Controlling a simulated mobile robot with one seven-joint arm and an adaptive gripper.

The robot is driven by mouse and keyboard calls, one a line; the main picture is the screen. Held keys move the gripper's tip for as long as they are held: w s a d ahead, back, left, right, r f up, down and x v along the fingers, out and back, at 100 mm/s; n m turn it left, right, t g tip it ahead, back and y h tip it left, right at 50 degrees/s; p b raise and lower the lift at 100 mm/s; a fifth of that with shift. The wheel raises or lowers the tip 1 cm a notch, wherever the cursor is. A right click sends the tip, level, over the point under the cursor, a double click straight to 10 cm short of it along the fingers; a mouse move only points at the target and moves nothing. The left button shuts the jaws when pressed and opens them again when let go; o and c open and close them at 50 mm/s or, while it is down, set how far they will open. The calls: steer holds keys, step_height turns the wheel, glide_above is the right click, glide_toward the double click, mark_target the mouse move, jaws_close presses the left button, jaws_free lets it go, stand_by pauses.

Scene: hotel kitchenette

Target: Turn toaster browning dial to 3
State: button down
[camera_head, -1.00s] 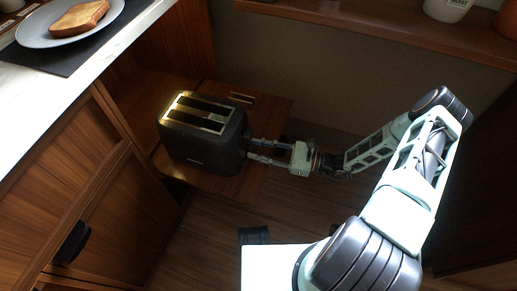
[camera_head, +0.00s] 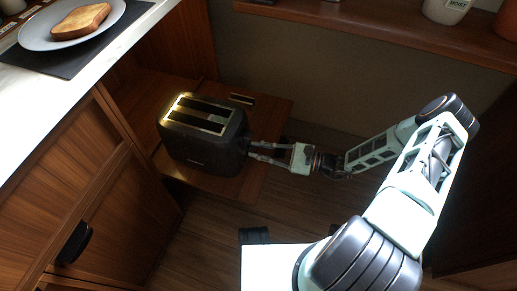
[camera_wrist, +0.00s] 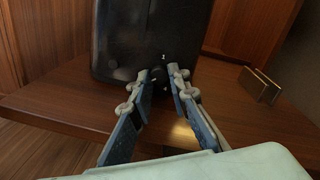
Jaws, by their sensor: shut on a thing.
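The black toaster (camera_head: 203,134) stands on a low wooden shelf, its two slots facing up and both looking empty. In the wrist view the toaster's end face (camera_wrist: 150,35) is straight ahead. The small dark browning dial (camera_wrist: 161,77) sits low on that face, with tiny pale marks around it. The marks are too small to read surely, and so is the dial's pointer. My gripper (camera_wrist: 160,74) is shut on the dial, one fingertip on each side. In the head view my gripper (camera_head: 250,150) reaches the toaster's right end, and the dial is hidden there.
The wooden shelf (camera_head: 215,182) has free room in front of the toaster. A small brass-coloured piece (camera_wrist: 256,86) stands to its right in the wrist view. A plate (camera_head: 35,37) with toast (camera_head: 81,21) lies on the counter at the upper left.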

steer(key=n+p, duration=0.1)
steer(key=n, duration=0.5)
steer(key=shift+r+h, duration=0.15)
steer(key=shift+h, duration=0.25)
steer(key=n+t+p, duration=0.1)
steer(key=n+p, duration=0.1)
steer(key=n, duration=1)
steer(key=shift+t, duration=0.4)
steer(key=n, duration=0.2)
steer(key=n+b, duration=0.1)
steer(key=n, duration=0.2)
steer(key=shift+s+t+h, duration=0.15)
steer(key=shift+t+h, duration=0.15)
steer(key=c, duration=1.8)
jaws_free()
